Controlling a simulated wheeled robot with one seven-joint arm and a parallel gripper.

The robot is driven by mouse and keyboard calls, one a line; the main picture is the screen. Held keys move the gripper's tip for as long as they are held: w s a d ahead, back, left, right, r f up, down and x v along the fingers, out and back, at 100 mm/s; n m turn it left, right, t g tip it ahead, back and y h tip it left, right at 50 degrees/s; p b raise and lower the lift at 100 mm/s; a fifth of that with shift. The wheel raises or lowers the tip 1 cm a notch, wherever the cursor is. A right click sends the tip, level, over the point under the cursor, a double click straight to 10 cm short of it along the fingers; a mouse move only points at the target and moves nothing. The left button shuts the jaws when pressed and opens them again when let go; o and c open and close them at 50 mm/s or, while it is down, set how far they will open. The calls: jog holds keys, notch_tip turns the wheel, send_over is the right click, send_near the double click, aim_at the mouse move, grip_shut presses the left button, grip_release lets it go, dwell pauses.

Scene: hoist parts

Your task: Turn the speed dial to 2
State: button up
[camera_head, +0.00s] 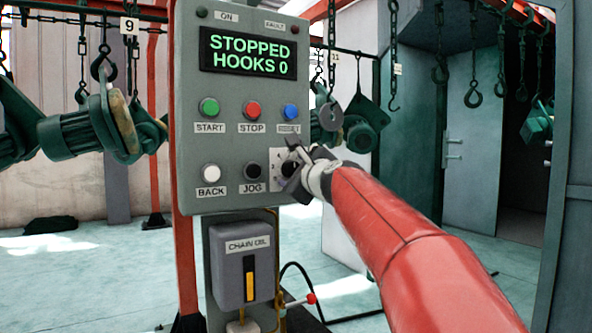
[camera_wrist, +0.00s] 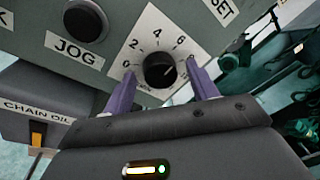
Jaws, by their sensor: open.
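The speed dial (camera_wrist: 160,71) is a round black knob on a white plate (camera_wrist: 135,47) marked 0, 2, 4 and 6. Its pointer setting is too small to tell. In the head view, the dial (camera_head: 288,169) is at the lower right of the grey control panel (camera_head: 233,140), partly hidden by my gripper (camera_head: 296,168). In the wrist view, my gripper (camera_wrist: 160,72) is open, with one purple finger on each side of the knob. I cannot tell whether the fingers touch it. The panel display (camera_head: 248,55) reads STOPPED, HOOKS 0.
The black JOG button (camera_head: 252,170) is close left of the dial, and the blue button (camera_head: 290,111) is above. A chain oil box (camera_head: 237,268) hangs below the panel. Hooks and green hoist parts (camera_head: 85,128) hang on both sides.

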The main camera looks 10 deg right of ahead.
jog(key=c, duration=1)
jog(key=shift+f+n+b, duration=0.1)
jog(key=shift+n+b, duration=0.2)
jog(key=shift+b, duration=0.1)
jog(key=shift+d+n+t+y+b, duration=0.1)
jog(key=shift+n+t+y+b, duration=0.3)
jog(key=shift+n+b, duration=3.15)
jog(key=shift+d+n+t+y+b, duration=0.1)
jog(key=shift+n+y+b, duration=0.6)
jog(key=shift+n+b, duration=2.85)
jog(key=n+p, duration=0.2)
jog(key=shift+n, duration=0.3)
